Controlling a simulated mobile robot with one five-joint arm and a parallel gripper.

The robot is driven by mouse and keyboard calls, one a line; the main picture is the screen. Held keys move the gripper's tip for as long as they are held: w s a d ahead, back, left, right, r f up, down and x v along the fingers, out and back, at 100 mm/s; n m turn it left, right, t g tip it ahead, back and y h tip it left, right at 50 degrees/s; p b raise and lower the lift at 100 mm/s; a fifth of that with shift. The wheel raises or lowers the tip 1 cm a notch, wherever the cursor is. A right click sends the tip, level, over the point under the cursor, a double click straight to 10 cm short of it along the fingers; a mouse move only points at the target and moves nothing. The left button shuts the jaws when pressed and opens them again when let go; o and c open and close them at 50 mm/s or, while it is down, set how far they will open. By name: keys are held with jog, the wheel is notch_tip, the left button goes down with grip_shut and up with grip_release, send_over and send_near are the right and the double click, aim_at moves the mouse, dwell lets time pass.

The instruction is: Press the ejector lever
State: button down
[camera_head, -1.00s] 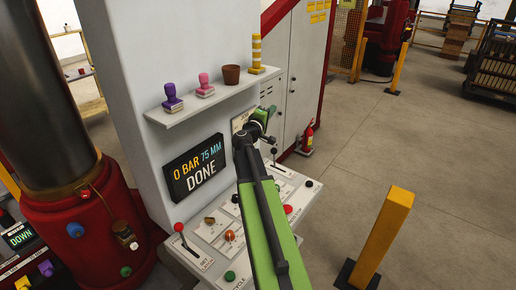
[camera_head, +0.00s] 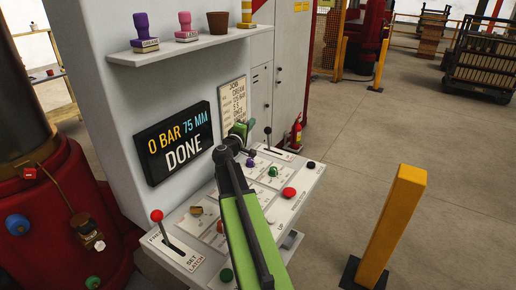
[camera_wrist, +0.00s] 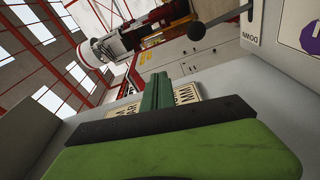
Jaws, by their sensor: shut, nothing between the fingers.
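A lever with a black knob (camera_head: 267,130) stands at the far end of the sloped control panel (camera_head: 300,178). In the wrist view its knob (camera_wrist: 196,31) and rod show at the upper right, beside a plate reading "DOWN". A second lever with a red ball (camera_head: 157,215) stands at the panel's near left, on a plate reading "FREE" and "SET LATCH". I cannot read the word ejector on either. My gripper (camera_head: 243,128) is shut and empty, above the panel's far part and left of the black knob, apparently apart from it. Its green fingers (camera_wrist: 156,92) point away in the wrist view.
A display (camera_head: 180,142) reads "0 BAR 75 MM DONE". A paper card (camera_head: 233,98) hangs behind my gripper. Several buttons and knobs cover the panel under my arm. A shelf (camera_head: 185,47) with stamps is above. A yellow post (camera_head: 394,225) stands at right, with open floor around it.

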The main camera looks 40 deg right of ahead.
notch_tip(320, 180, down, 9)
jog(key=b, duration=0.5)
jog(key=shift+r, duration=0.2)
jog(key=x, duration=1)
jog(key=shift+a, duration=0.1)
